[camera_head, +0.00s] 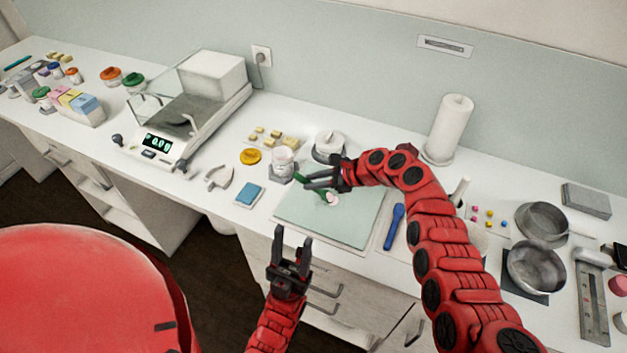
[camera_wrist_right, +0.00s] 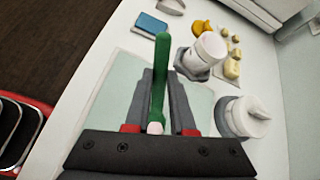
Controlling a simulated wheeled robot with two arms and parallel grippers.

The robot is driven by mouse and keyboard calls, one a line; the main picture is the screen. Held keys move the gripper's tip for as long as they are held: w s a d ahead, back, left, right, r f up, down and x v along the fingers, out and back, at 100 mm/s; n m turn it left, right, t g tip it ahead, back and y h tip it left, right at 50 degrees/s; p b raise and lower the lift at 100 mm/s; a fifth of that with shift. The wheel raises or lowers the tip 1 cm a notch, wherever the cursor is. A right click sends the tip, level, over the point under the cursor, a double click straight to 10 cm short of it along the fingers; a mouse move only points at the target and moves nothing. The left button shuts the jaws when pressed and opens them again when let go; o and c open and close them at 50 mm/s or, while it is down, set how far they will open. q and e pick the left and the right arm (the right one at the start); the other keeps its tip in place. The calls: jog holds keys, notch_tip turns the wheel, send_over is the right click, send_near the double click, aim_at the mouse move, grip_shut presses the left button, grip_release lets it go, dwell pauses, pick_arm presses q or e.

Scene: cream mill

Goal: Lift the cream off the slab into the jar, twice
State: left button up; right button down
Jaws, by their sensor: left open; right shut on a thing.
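The pale green slab (camera_head: 350,228) lies on the counter; it also shows in the right wrist view (camera_wrist_right: 112,88). My right gripper (camera_head: 308,181) is above its back left part, shut on a green-handled tool (camera_head: 301,184). In the right wrist view the green handle (camera_wrist_right: 160,75) runs between the fingers, with a whitish end near the palm. A pale pinkish lump (camera_head: 332,198) shows below the gripper; I cannot tell whether it touches the slab. An open-looking white jar (camera_head: 284,158) stands just left of the right gripper, in a grey holder. My left gripper (camera_head: 292,240) is open and empty before the counter edge.
A blue spatula (camera_head: 394,226) lies at the slab's right side. A lidded white pot (camera_head: 328,145) stands behind the right gripper. A yellow lid (camera_head: 251,156), blue pad (camera_head: 249,195) and balance (camera_head: 168,142) are left. Metal pans (camera_head: 536,268) stand right.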

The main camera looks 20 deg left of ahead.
jog(key=shift+r+p, duration=3)
jog(key=shift+r, duration=0.05)
jog(key=shift+f, duration=0.1)
